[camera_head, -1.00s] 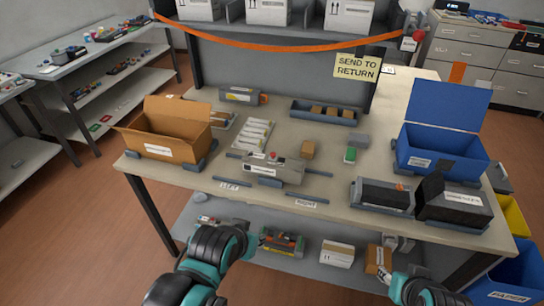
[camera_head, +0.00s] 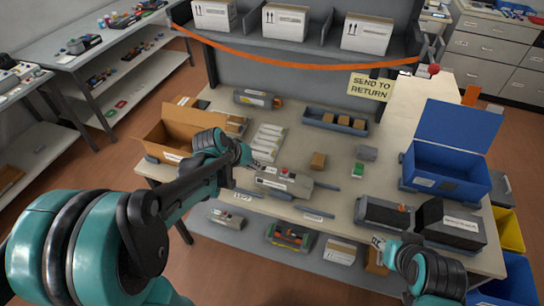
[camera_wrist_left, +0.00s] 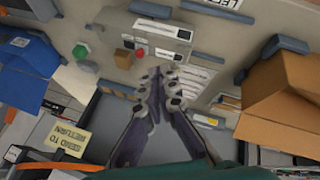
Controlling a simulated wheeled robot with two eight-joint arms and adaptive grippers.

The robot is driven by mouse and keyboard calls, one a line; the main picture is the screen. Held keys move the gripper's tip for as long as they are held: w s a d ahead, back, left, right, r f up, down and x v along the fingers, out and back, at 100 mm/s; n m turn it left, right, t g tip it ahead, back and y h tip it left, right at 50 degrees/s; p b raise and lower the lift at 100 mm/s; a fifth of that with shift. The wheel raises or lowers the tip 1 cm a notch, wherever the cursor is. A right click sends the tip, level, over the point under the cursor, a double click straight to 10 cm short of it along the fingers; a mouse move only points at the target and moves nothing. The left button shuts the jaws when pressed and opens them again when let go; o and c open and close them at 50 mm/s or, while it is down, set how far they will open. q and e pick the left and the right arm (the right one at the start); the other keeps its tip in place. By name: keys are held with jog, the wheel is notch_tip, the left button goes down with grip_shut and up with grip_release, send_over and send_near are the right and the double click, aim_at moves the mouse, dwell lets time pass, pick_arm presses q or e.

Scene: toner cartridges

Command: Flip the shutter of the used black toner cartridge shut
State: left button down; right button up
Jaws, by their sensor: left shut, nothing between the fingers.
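A grey toner cartridge (camera_head: 283,183) with a white label and a small red part on top lies near the middle of the table's front. It also shows upside down in the left wrist view (camera_wrist_left: 158,42). I cannot make out whether its shutter is open or shut. My left gripper (camera_head: 247,160) is just behind the cartridge's left end. In the left wrist view the fingers of this gripper (camera_wrist_left: 159,78) are together, empty, and in front of the cartridge's edge. My right gripper (camera_head: 380,243) is low at the table's front edge, too small to read.
An open cardboard box (camera_head: 168,138) stands at the left. White packets (camera_head: 268,140) and another grey cartridge (camera_head: 257,98) lie behind. A blue bin (camera_head: 447,178) and black boxes stand at the right.

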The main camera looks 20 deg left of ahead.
pick_arm(q)
jog(key=shift+w+a, duration=0.45)
jog(key=shift+w, duration=0.15)
jog(key=b, duration=0.3)
send_near(281, 172)
jog(key=a+f, duration=0.2)
jog(key=f, duration=0.1)
jog(key=shift+w+a+f, duration=0.1)
jog(key=shift+w+a, duration=0.25)
jog(key=shift+a, duration=0.05)
jog(key=d, duration=0.1)
jog(key=w+d, duration=0.1)
jog(key=f, duration=0.1)
jog(key=shift+w+d, duration=0.3)
jog(key=shift+d, duration=0.1)
jog(key=shift+w+d, duration=0.2)
jog(key=shift+d, duration=0.2)
